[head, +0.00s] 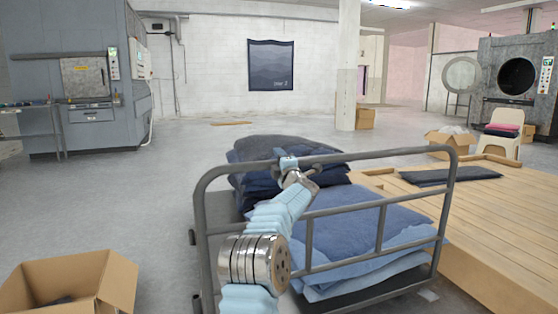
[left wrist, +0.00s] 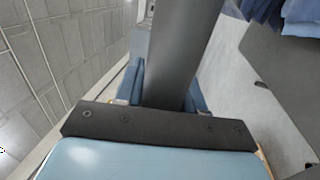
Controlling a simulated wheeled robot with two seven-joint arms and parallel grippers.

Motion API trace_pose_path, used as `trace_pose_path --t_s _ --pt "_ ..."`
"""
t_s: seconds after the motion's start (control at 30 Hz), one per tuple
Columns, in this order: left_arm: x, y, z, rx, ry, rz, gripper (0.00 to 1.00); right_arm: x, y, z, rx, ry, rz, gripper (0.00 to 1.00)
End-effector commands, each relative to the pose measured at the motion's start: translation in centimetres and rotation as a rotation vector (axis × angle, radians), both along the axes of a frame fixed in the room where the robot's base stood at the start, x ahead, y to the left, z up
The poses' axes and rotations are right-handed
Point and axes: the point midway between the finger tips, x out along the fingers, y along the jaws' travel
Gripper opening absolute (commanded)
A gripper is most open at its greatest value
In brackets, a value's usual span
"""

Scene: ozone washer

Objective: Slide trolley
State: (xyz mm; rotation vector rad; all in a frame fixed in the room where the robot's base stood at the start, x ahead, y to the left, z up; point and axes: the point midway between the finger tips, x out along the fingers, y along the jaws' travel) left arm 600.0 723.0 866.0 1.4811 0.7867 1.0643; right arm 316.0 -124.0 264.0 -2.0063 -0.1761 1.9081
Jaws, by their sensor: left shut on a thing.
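The trolley (head: 316,215) stands in front of me in the head view, with a grey tubular handle frame on the near side and folded blue cloths (head: 345,222) stacked on it. My left gripper (head: 287,163) is at the top bar of the frame, left of its middle. In the left wrist view, the grey bar (left wrist: 182,50) passes between the fingers of my left gripper (left wrist: 163,85), which are shut on it. My left arm hides part of the frame and cloths. My right gripper is not in view.
An open cardboard box (head: 75,280) sits on the floor at the near left. A wooden platform (head: 480,215) lies close along the trolley's right side. A large grey machine (head: 75,75) stands at the back left. Open floor (head: 150,200) lies left of and behind the trolley.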

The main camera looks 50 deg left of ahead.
Motion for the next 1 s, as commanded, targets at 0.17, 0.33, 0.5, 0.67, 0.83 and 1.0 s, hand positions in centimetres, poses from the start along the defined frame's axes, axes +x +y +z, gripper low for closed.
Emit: trace_pose_path --t_s 0.17,0.33,0.5,0.67,0.83,1.0 --pt "-0.4 0.5 -0.8 -0.006 0.008 0.013 0.0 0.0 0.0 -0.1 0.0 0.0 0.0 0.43" --pt "-0.3 0.4 -0.6 -0.005 0.006 0.01 0.59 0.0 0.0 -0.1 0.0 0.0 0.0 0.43" --pt "-0.2 0.3 -0.4 -0.003 0.004 0.007 0.59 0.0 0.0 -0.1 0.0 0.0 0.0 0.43" --pt "-0.5 -0.5 -0.5 -0.001 0.002 0.005 0.59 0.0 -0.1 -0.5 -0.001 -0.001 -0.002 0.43" --pt "-1.5 -3.3 -1.3 -0.003 0.002 0.002 0.59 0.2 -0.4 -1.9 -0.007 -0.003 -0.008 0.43" --pt "-3.2 -7.2 -2.2 -0.004 0.002 0.002 0.59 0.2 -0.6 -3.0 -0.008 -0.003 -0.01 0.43"
